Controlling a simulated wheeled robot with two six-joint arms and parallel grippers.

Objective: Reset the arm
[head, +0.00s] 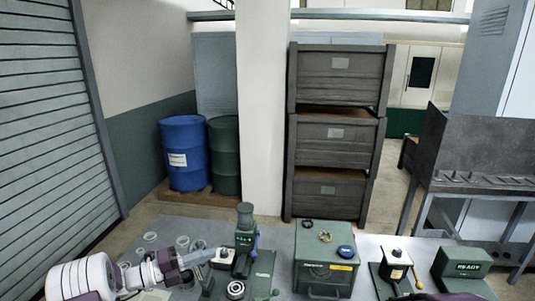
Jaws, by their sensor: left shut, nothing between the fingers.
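My left arm comes in from the lower left, with white and purple links. Its gripper (203,256) is shut and empty, at the left side of the green grinder (244,240). I cannot tell whether the fingertips touch the small white-topped device (223,256) beside the grinder. Only a purple piece of my right arm seems to show at the bottom right edge; its gripper is not visible.
Several pale rings (150,236) lie on the grey table (283,242) at left. A green box (325,273) with rings on its lid stands mid-table. A lever device (396,265) and a green READY box (462,263) stand at right.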

